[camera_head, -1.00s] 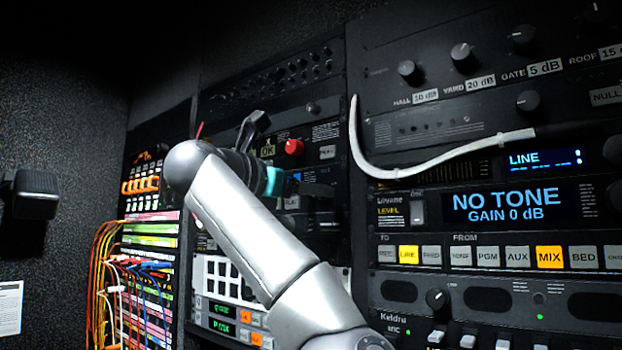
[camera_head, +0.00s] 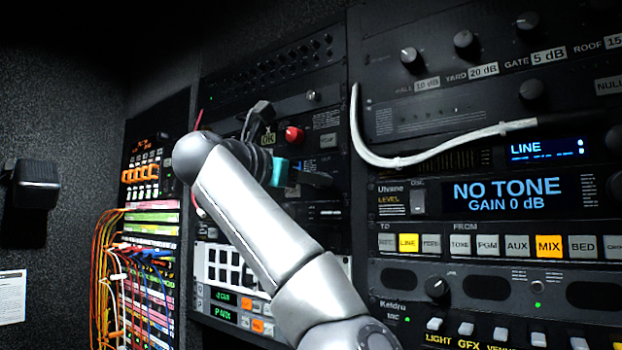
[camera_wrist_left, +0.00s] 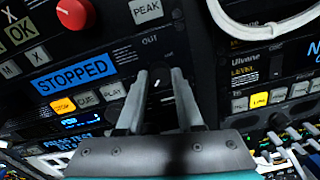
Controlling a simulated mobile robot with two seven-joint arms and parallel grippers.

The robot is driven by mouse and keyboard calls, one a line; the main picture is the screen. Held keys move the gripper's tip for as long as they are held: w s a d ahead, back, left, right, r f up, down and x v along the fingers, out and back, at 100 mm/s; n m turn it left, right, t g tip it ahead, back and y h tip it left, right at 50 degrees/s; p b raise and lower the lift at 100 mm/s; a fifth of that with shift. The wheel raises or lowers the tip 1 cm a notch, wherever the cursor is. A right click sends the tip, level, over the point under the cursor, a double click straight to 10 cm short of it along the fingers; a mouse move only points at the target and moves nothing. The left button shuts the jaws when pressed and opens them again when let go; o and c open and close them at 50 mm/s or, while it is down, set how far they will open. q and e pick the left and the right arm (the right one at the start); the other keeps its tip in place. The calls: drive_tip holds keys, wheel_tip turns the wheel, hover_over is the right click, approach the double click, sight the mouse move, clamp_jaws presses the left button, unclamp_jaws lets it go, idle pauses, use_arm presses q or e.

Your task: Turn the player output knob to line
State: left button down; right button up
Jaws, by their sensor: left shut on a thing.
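In the left wrist view, the player has a lit blue STOPPED display (camera_wrist_left: 73,77). The dark player output knob (camera_wrist_left: 158,82) with a white pointer mark sits below the OUT lettering. My left gripper (camera_wrist_left: 158,78) has its two grey fingers on either side of the knob and is shut on it. The fingers cover much of the knob and the marks around it, so I cannot tell which position it points to. In the head view my left gripper (camera_head: 312,180) is at the player's face, partly hidden behind my silver arm. My right gripper is not in view.
A red knob (camera_head: 294,134) and a PEAK button (camera_wrist_left: 145,11) are close to the gripper. A white cable (camera_head: 440,152) hangs across the rack at the right. Coloured patch cables (camera_head: 105,270) hang at the left, and a dark box (camera_head: 36,187) is on the wall.

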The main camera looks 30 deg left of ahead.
use_arm(q)
drive_tip(key=shift+m, duration=0.3)
drive_tip(key=m+b, duration=0.4)
drive_tip(key=m, duration=1.3)
drive_tip(key=m+b, duration=0.3)
drive_tip(key=m, duration=1.4)
drive_tip(key=shift+f+m+y+b, duration=0.2)
drive_tip(key=shift+m+y+b, duration=0.1)
drive_tip(key=shift+y+b, duration=0.1)
idle(0.3)
